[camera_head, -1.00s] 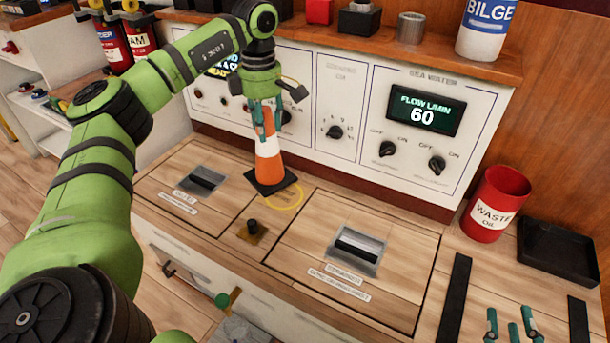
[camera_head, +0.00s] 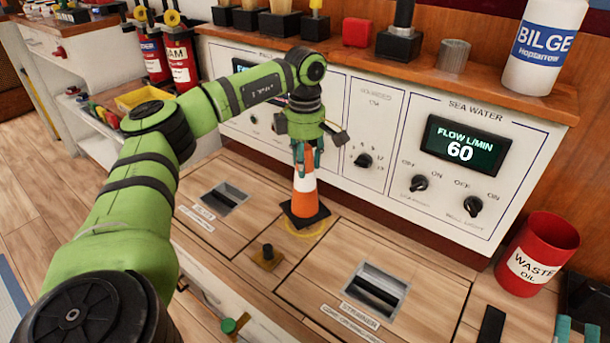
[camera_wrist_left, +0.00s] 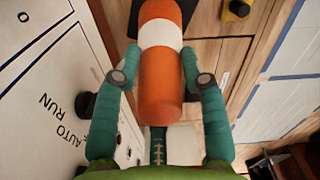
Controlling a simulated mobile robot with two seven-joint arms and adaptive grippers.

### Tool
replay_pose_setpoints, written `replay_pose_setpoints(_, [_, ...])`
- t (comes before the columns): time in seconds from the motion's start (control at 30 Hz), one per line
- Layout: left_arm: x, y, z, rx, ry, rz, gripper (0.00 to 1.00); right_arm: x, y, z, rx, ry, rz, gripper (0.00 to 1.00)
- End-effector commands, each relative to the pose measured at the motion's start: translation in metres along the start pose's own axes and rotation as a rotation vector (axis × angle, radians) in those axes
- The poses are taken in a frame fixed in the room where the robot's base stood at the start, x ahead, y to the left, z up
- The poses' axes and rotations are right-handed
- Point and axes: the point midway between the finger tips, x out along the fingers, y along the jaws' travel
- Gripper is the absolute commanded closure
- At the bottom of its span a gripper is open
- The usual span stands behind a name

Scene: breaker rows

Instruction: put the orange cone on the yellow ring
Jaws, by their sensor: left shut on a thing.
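The orange cone (camera_head: 303,186) with a white band and a black square base (camera_head: 305,216) is upright over the yellow ring (camera_head: 291,232). The base hides much of the ring; its near edge and part of the sides show. I cannot tell whether the base touches the ring or hovers just above it. My left gripper (camera_head: 304,150) is shut on the cone's upper part from above. In the left wrist view the two teal fingers flank the cone (camera_wrist_left: 161,85). My right gripper (camera_head: 577,331) shows only its fingertips, apart, at the bottom right corner.
A black knob on a brass plate (camera_head: 267,257) stands close in front of the ring. The control panel (camera_head: 380,125) rises behind the cone. A red waste bin (camera_head: 537,253) stands at right. Recessed hatch handles (camera_head: 376,290) lie on the wooden counter.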

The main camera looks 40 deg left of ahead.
Motion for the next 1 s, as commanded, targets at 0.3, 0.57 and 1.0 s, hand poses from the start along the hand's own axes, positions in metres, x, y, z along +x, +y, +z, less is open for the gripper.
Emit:
replay_pose_setpoints(0.3, [0.030,0.000,0.000,0.000,-0.001,0.000,1.00,-0.010,-0.011,-0.048,0.009,0.272,-0.025,0.60])
replay_pose_setpoints(0.57, [0.036,0.000,0.000,0.000,-0.001,0.001,1.00,-0.014,-0.013,-0.063,0.011,0.346,-0.031,0.60])
replay_pose_setpoints(1.0, [0.040,0.000,0.000,0.000,0.000,0.000,0.34,-0.014,-0.013,-0.062,0.011,0.341,-0.030,0.60])
